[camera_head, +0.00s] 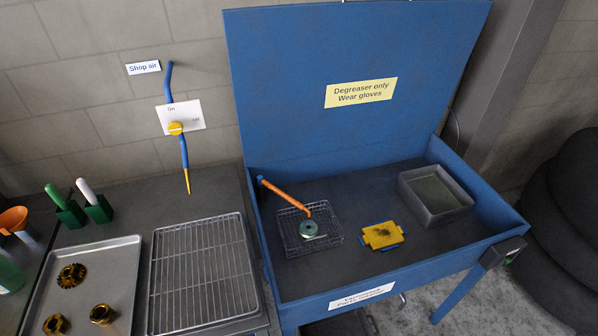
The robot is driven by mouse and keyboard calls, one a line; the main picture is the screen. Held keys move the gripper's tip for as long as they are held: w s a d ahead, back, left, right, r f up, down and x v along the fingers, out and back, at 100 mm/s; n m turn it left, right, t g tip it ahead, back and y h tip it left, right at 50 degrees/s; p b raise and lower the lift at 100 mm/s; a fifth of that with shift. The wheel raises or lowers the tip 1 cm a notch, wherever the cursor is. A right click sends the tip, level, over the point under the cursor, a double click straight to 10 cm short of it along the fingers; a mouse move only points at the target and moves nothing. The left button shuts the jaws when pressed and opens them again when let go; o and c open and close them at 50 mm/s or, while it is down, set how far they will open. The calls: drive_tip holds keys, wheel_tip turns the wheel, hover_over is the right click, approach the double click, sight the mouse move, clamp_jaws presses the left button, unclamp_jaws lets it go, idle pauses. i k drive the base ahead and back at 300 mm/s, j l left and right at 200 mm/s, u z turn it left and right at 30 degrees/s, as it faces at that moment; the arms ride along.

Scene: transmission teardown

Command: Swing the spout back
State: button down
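The spout (285,195) is an orange tube on the left wall of the blue parts washer (276,280). It slants down to the right, and its tip hangs over a wire basket (293,246). A grey-green ring-shaped part (308,229) lies in the basket under the tip. I cannot tell whether the tip touches the part. My gripper is not in view.
The washer's lid (290,60) stands open. A yellow part (382,235) and a grey tub (435,195) are in the basin. To the left are a wire rack (203,268), a tray (122,250) with gears, and the shop air valve (176,128).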

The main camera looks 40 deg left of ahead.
sight(260, 181)
drive_tip(key=u, duration=1.8)
drive_tip(key=i+l+u, duration=0.1)
drive_tip(key=i+l, duration=0.3)
